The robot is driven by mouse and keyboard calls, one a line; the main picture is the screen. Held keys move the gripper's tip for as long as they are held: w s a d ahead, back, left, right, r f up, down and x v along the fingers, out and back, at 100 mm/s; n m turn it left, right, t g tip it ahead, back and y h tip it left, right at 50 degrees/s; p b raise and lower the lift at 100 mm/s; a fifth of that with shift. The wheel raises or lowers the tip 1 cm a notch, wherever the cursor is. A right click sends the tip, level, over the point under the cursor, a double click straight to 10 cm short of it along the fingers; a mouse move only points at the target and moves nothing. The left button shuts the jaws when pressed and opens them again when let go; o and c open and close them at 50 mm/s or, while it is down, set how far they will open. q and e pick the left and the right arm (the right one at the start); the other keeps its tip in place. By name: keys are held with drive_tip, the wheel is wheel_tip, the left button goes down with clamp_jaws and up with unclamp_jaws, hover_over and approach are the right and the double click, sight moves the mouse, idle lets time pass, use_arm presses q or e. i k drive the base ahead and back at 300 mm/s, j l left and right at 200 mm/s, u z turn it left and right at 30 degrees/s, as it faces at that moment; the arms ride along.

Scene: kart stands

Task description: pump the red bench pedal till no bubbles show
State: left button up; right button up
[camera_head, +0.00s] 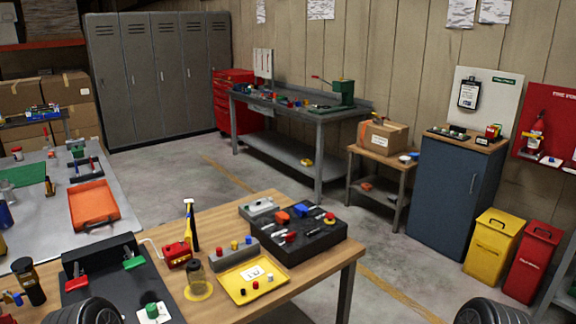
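On the wooden bench (300,256), a black stand (100,284) at the left carries a red pedal-like lever (76,281) and a green one (134,262). Just right of it is a small red block (177,254) with a pale tube curving from its left side. A dark, see-through jar (195,277) stands in front of the block on a round yellow base. Bubbles cannot be made out at this size. Neither of my grippers shows in this view.
A yellow tray (238,292), a grey block with coloured knobs (234,254) and a black tool case (292,247) crowd the bench. A hammer-like tool (191,226) stands upright behind. Open concrete floor (200,190) lies beyond, with a blue cabinet (450,200) at the right.

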sight(78, 283)
drive_tip(key=u, duration=1.35)
